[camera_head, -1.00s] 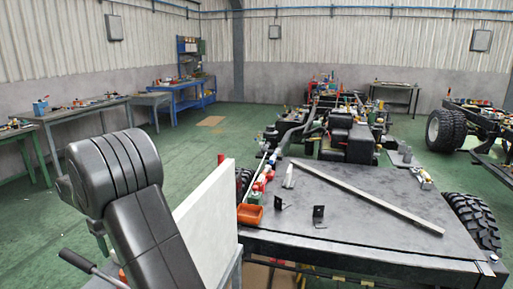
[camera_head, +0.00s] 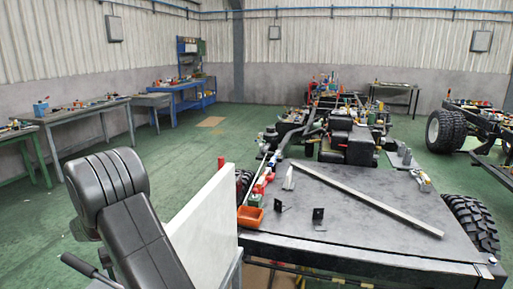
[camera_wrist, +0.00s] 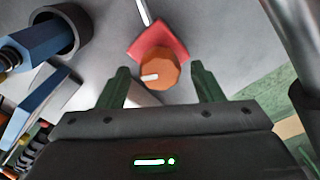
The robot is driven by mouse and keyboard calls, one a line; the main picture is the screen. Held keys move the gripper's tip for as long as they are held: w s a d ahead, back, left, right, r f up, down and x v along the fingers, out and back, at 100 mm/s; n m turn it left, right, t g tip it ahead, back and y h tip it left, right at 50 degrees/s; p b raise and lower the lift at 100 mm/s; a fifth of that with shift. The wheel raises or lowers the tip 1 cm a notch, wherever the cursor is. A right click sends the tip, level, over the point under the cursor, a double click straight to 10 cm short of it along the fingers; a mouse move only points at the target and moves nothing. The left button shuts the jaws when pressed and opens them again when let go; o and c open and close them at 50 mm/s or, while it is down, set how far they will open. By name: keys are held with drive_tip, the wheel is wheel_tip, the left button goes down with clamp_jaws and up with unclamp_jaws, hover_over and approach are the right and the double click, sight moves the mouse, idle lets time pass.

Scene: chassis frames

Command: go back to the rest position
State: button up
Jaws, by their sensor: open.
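In the wrist view my gripper (camera_wrist: 159,72) has its two green fingers spread apart with nothing held between them. Beyond the fingertips an orange knob (camera_wrist: 160,68) with a pale mark sits on a red diamond-shaped plate (camera_wrist: 170,37); I cannot tell the distance between them and the fingers. My gripper is outside the head view, where only my dark arm links show at the lower left.
A dark table-like plate (camera_head: 365,205) at the right carries a long bar (camera_head: 365,198), small black brackets and an orange bin (camera_head: 250,216). A white panel (camera_head: 205,225) stands beside my arm. Workbenches (camera_head: 85,115) line the left wall.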

drive_tip(key=m+p, duration=0.1)
drive_tip(key=m, duration=0.3)
drive_tip(key=shift+r, duration=0.1)
drive_tip(key=m+p, duration=0.1)
drive_tip(key=m, duration=0.2)
drive_tip(key=shift+m, duration=0.4)
wheel_tip(320, 180, up, 8)
drive_tip(key=shift+r+b, duration=0.15)
drive_tip(key=shift+b, duration=0.25)
